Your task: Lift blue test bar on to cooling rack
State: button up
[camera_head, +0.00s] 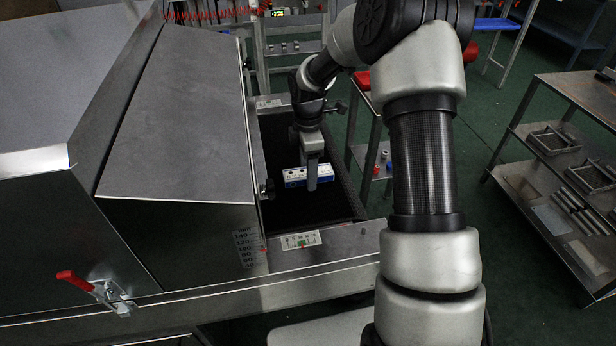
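A block-like bar (294,178) with a white top and a blue printed front is over the dark belt of the dryer, at its open end. It is the only bar with blue on it that I see there. My gripper (312,180) points down at the bar's right part, with one finger in front of its face. The other finger is hidden behind, so I cannot tell whether it grips the bar or only straddles it. I also cannot tell whether the bar touches the belt. I cannot clearly make out which stand is the cooling rack.
The metal dryer hood (175,110) stands close on the left of the bar. A metal side rail with a scale plate (301,240) runs in front. A narrow stand (362,150) with small items is behind right. A metal shelf unit (590,95) with trays and rods stands at far right.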

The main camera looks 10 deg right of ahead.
jog(key=shift+r, duration=0.1)
jog(key=c, duration=1.3)
